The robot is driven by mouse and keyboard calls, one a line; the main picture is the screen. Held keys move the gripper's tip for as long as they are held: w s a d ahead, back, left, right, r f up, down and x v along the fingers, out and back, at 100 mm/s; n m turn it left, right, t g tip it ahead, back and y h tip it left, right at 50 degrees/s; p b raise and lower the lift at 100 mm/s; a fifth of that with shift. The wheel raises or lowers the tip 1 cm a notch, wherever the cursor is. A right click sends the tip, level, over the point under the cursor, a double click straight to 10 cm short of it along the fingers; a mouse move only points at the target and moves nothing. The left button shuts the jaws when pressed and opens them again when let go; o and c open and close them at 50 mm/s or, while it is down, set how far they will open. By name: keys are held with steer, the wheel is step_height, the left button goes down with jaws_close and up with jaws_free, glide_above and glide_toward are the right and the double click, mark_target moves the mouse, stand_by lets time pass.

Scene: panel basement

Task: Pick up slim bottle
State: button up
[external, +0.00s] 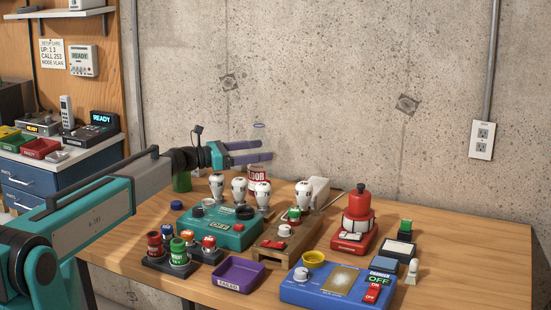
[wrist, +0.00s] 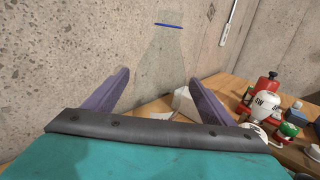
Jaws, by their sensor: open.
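The slim bottle (wrist: 160,57) is clear and see-through with a blue ring near its top. In the wrist view it stands upright between and beyond my gripper's two purple fingers. In the external view its top (external: 259,130) shows just above the fingers, and its lower part is hard to make out. My gripper (external: 270,151) is open, level and pointing right, near the back of the table by the wall. In the wrist view the fingers (wrist: 157,90) are spread to either side of the bottle. I cannot tell whether either finger touches it.
Below my gripper are a red-and-white labelled can (external: 257,177) and several white bulb-shaped heads (external: 239,190) on a teal box (external: 217,230). A red bottle-like object (external: 358,205) stands to the right. The concrete wall (external: 330,80) is close behind. The table's right end (external: 470,260) is clear.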

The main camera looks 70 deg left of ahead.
mark_target(267, 149)
steer(key=w+p, duration=0.2)
steer(key=w, duration=0.1)
steer(key=shift+w+r, duration=0.1)
steer(key=shift+w, duration=0.8)
steer(key=c, duration=1.2)
steer(key=shift+r, duration=0.15)
steer(key=shift+c, duration=0.2)
step_height(267, 149, up, 9)
steer(key=b, duration=0.2)
steer(key=shift+r, duration=0.3)
stand_by(0.8)
